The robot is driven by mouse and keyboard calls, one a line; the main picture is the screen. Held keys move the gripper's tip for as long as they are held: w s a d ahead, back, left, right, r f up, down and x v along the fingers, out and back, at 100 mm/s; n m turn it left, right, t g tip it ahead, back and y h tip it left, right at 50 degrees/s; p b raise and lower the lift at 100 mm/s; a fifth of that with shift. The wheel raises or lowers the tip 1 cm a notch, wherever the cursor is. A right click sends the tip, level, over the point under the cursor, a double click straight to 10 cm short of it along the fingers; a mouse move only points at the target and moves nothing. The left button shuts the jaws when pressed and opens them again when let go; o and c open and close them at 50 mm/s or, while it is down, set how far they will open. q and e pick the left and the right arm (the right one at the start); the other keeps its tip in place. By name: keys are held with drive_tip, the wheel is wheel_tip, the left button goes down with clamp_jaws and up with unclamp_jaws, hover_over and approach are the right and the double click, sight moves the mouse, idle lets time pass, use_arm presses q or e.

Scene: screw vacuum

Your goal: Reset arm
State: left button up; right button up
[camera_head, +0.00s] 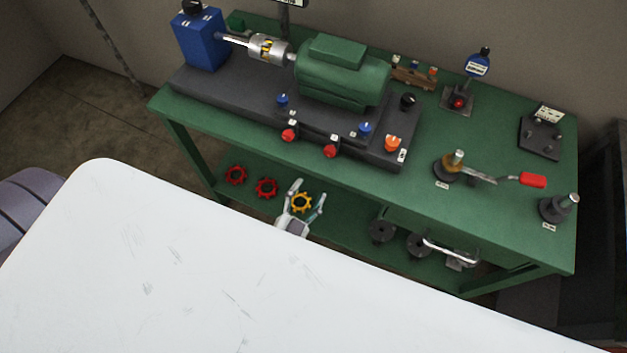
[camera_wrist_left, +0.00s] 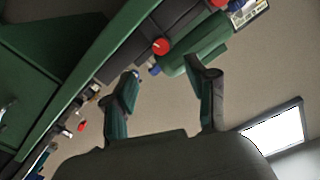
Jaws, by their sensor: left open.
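My left gripper (camera_head: 306,198) shows in the head view in front of the green bench, with its fingers spread apart and nothing between them. In the left wrist view its two fingers (camera_wrist_left: 167,88) are also apart and empty. Behind them in that view are the green motor (camera_wrist_left: 202,45) and a red knob (camera_wrist_left: 161,46) on the bench. The rest of my left arm is mostly hidden behind the large white surface. My right gripper does not show in either view.
The green bench (camera_head: 490,225) carries a motor (camera_head: 343,72), a blue box (camera_head: 200,40), knobs and a red-handled lever (camera_head: 532,180). Its lower shelf holds red gears (camera_head: 266,188), a yellow gear (camera_head: 302,202) and dark discs (camera_head: 382,230). A white surface (camera_head: 200,270) fills the foreground.

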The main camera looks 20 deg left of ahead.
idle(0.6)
use_arm(q)
drive_tip(key=s+f+n+g+h+b, duration=0.1)
drive_tip(key=s+f+g, duration=0.45)
drive_tip(key=f, duration=0.75)
drive_tip(key=s+f+g+b, duration=0.1)
drive_tip(key=s+f+g, duration=0.4)
drive_tip(key=f, duration=0.7)
drive_tip(key=s+a+f+n+g, duration=0.1)
drive_tip(key=s+a+f+g, duration=0.2)
drive_tip(key=s+f, duration=0.3)
drive_tip(key=s+a+f+n+g+y+b, duration=0.1)
drive_tip(key=s+a+f+g, duration=0.2)
drive_tip(key=s, duration=1.1)
wheel_tip(320, 180, down, 4)
drive_tip(key=shift+a+r+y, duration=0.1)
drive_tip(key=shift+a+y, duration=0.2)
drive_tip(key=shift+a, duration=0.8)
drive_tip(key=shift+o, duration=0.2)
drive_tip(key=shift+g, duration=0.25)
